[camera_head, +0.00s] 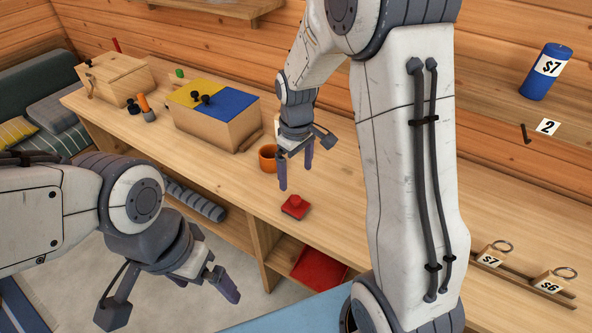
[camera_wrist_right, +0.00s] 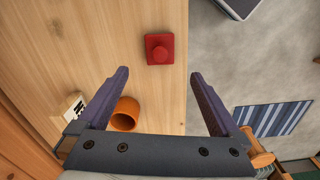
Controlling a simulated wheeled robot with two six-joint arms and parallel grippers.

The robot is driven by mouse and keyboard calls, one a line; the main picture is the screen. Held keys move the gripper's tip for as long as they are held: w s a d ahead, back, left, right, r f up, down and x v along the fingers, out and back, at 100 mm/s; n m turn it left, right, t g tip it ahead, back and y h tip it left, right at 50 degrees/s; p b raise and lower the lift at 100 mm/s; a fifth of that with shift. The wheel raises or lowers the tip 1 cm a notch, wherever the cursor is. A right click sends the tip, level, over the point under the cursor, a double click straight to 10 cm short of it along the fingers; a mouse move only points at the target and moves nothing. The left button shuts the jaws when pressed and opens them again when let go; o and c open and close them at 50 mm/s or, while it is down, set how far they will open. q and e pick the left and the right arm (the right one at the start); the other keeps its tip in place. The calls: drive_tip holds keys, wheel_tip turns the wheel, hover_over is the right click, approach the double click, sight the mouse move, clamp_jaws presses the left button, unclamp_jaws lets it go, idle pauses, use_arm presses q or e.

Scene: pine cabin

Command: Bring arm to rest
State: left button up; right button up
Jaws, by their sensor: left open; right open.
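My right gripper (camera_head: 296,168) is open and empty above the wooden counter, close to an orange cup (camera_head: 268,158). In the right wrist view its two fingers (camera_wrist_right: 160,90) stand wide apart with nothing between them. The orange cup (camera_wrist_right: 125,114) shows there beside the left finger; I cannot tell whether they touch. My left gripper (camera_head: 172,290) is open and empty in front of the counter, over the floor, pointing downward. My right arm's large link hides part of the counter and wall.
A red block with a knob (camera_head: 295,206) lies near the counter's front edge. A wooden box with yellow and blue lids (camera_head: 215,125) and a smaller wooden box (camera_head: 117,80) stand farther left. A blue can (camera_head: 546,72) and tagged blocks (camera_head: 490,257) are right. Bare counter (camera_head: 345,215) surrounds the red block.

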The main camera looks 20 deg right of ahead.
sight(296, 197)
wheel_tip(296, 197, down, 12)
drive_tip(key=shift+r+p, duration=0.1)
drive_tip(key=shift+p, duration=0.75)
drive_tip(key=shift+r, duration=0.1)
drive_tip(key=shift+w+r+b, duration=0.15)
drive_tip(key=shift+r+b, duration=0.15)
drive_tip(key=shift+r, duration=1.2)
